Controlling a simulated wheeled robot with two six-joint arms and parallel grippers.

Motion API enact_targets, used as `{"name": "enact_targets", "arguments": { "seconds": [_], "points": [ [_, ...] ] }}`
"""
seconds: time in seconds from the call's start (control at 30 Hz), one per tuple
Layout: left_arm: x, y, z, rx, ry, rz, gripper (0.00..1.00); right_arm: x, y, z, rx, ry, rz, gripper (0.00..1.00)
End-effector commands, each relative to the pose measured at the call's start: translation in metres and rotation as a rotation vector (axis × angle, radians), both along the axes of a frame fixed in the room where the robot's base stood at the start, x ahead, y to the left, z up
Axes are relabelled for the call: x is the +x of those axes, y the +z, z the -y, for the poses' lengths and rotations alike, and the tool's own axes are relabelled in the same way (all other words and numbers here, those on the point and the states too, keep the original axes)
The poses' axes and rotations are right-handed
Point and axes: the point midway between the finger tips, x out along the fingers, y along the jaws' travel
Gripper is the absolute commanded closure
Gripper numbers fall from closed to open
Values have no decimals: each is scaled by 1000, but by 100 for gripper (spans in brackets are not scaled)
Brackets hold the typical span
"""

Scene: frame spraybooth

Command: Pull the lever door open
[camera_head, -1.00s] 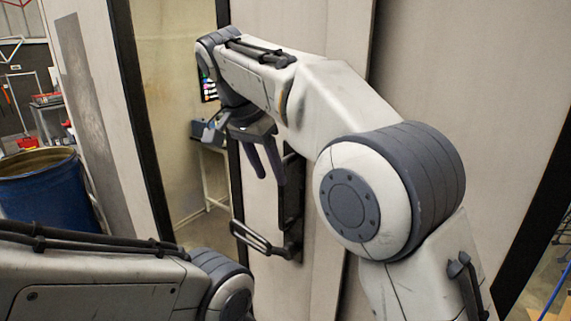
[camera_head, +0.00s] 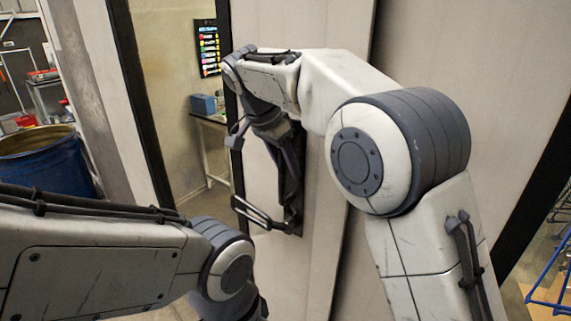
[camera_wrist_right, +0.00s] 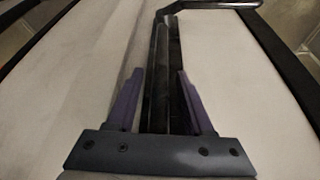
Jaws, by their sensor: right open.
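The door (camera_head: 320,190) is a pale panel with a tall black handle plate (camera_head: 292,195). A black lever (camera_head: 258,213) sticks out to the left from the plate's lower end. My right gripper (camera_head: 288,158) is in front of the plate, above the lever, fingers pointing down. In the right wrist view, my open gripper (camera_wrist_right: 160,75) has one finger on each side of the dark plate (camera_wrist_right: 158,90). Whether they touch it is unclear. The lever (camera_wrist_right: 210,7) lies beyond the fingertips at the top. My left arm shows at lower left, its gripper out of frame.
A black frame post (camera_head: 148,120) stands left of the door. Between them show a table (camera_head: 212,120) with a blue box (camera_head: 203,104). A blue barrel (camera_head: 45,165) stands far left. A blue metal rack (camera_head: 550,265) is at lower right.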

Motion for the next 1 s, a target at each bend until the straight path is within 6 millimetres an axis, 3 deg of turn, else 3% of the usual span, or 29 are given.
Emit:
{"name": "enact_targets", "arguments": {
  "seconds": [0.3,0.43,0.47,1.0],
  "points": [
    [0,0,0,0,0,0,50,1,-3,1,0,0,0,48],
    [0,0,0,0,0,0,50,1,-3,1,0,0,0,98],
    [0,0,0,0,0,0,50,1,-3,1,0,0,0,100],
    [0,0,0,0,0,0,50,1,-3,1,0,1,0,100]
  ]
}}
